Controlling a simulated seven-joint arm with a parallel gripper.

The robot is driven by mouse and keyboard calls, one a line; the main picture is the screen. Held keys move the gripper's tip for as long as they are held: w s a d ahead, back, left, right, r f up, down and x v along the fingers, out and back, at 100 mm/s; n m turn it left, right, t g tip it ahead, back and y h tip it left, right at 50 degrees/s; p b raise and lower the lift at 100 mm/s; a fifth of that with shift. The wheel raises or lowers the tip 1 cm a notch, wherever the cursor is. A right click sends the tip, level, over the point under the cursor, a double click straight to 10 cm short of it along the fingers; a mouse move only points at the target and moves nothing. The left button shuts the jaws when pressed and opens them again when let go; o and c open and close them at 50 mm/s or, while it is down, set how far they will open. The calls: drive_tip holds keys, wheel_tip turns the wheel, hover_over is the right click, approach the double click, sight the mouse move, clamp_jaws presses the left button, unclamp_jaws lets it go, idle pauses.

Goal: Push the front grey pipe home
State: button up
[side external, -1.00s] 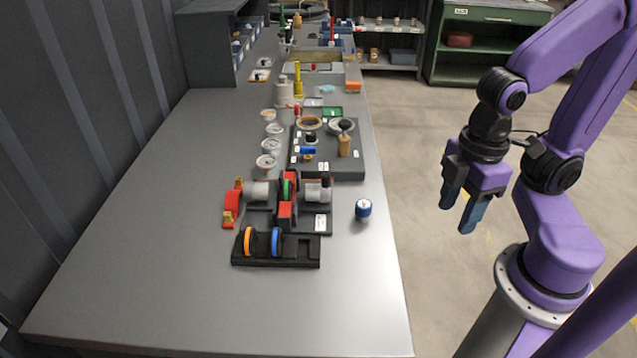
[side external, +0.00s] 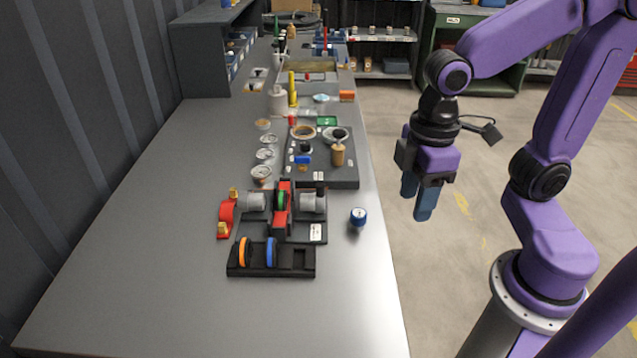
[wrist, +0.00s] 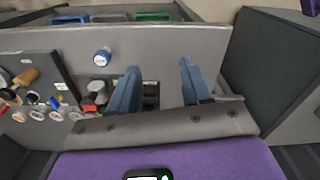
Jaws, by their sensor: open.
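The pump assembly on the bench holds two short grey pipes in the side external view. One pipe (side external: 313,203) is on the right, nearer the bench's open edge; the other pipe (side external: 252,202) is on the left. A red block with a green ring (side external: 282,200) stands between them. I cannot tell how deep either pipe sits. My gripper (side external: 416,194) is open and empty, in the air past the bench's right edge, well apart from the pipes. Its two blue fingers (wrist: 160,68) show apart in the wrist view, partly covering the pump area.
A black rack (side external: 284,272) with an orange ring and a blue ring lies beside the pump. A blue-and-white gauge (side external: 358,217) stands to its right. A red bracket (side external: 227,214) is at its left. A dark panel (side external: 340,175) with parts lies behind. The bench's near part is clear.

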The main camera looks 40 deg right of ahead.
drive_tip(key=w+a+r+m, duration=0.2)
drive_tip(key=w+r+m, duration=0.15)
drive_tip(key=w, duration=1.05)
wheel_tip(320, 180, up, 2)
drive_tip(key=m, duration=0.2)
hover_over(321, 184)
wheel_tip(321, 184, down, 16)
drive_tip(key=shift+a+f, duration=0.1)
drive_tip(key=shift+f, duration=0.1)
